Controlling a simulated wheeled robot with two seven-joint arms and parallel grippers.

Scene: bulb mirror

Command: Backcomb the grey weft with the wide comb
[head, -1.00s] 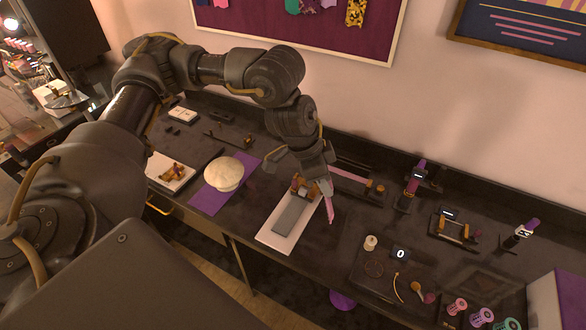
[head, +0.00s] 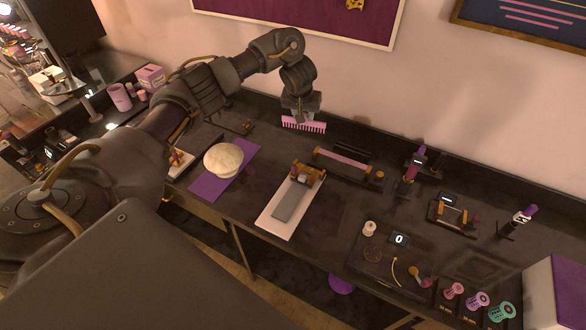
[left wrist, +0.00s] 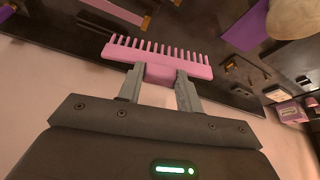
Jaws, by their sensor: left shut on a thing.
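The pink wide comb (head: 303,124) is in my left gripper (head: 301,113), which is shut on its handle. It is held near the back of the counter, with its teeth pointing down. In the left wrist view the comb (left wrist: 158,54) lies across the fingertips of the gripper (left wrist: 160,78), teeth pointing away. The grey weft (head: 290,201) lies flat on a white board (head: 269,226) at the middle front, with a brass clamp (head: 307,173) at its far end. The comb is well apart from the weft, behind it. My right gripper is not in view.
A cream dome (head: 223,160) rests on a purple mat (head: 209,189) left of the board. A stand with a pink bar (head: 343,160) is behind and right of it. Spools (head: 477,299) stand at the front right. The counter between dome and board is clear.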

